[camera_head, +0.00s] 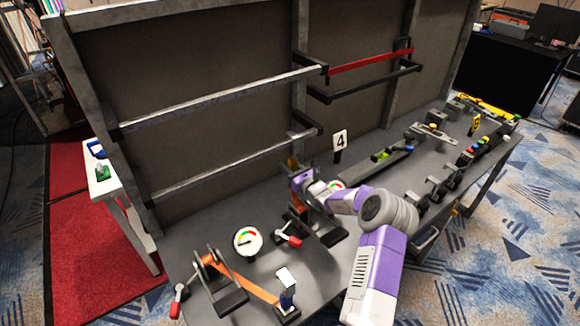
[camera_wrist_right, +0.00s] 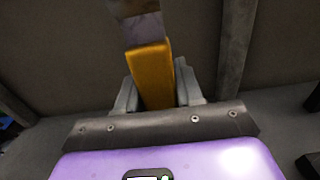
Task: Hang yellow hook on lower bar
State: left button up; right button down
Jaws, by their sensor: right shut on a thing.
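The yellow hook (camera_wrist_right: 152,75) is between the fingers of my right gripper (camera_wrist_right: 155,98) in the right wrist view. A grey-brown piece lies across the hook's far end there; I cannot tell whether it touches. In the head view my right gripper (camera_head: 297,176) is just below the right end of the lower bar (camera_head: 235,167), near its dark bracket. Only a small orange-yellow patch of the hook (camera_head: 292,163) shows there. Whether it is over the bar is hidden. The lower bar is a long silver rail on the left panel. My left gripper is not in view.
An upper silver bar (camera_head: 220,101) runs above the lower one. A red bar (camera_head: 370,61) and a black bar (camera_head: 365,82) are on the right panel. A number 4 sign (camera_head: 340,140), a gauge (camera_head: 247,241) and an orange lever (camera_head: 240,278) stand on the grey table near my arm.

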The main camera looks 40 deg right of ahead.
jog(key=c, duration=0.6)
grip_release()
jog(key=shift+c, duration=0.2)
jog(key=s+p, duration=0.1)
jog(key=s, duration=0.6)
jog(key=shift+s+a, duration=0.3)
jog(key=shift+a, duration=0.1)
